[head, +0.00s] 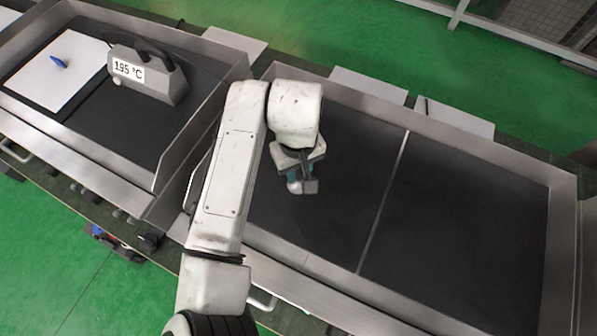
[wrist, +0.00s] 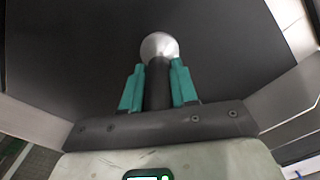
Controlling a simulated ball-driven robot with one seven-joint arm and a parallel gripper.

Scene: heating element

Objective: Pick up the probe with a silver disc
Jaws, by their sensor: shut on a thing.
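The probe (wrist: 159,48) shows in the wrist view as a dark shaft with a round silver end. My gripper (wrist: 158,80) has its two teal fingers closed on either side of the dark shaft, with the silver end sticking out past the fingertips. In the head view my gripper (head: 295,178) is over the dark surface of the middle tray, and the silver end of the probe (head: 294,187) shows just below it. The rest of the probe is hidden by my gripper. I cannot tell the exact gap between the probe and the tray surface.
A grey box (head: 150,75) with a handle and a display reading 195 °C stands in the left tray. A white board (head: 55,70) with a blue object (head: 59,62) lies farther left. Metal walls (head: 205,115) divide the trays. The dark right-hand tray surface (head: 460,220) is clear.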

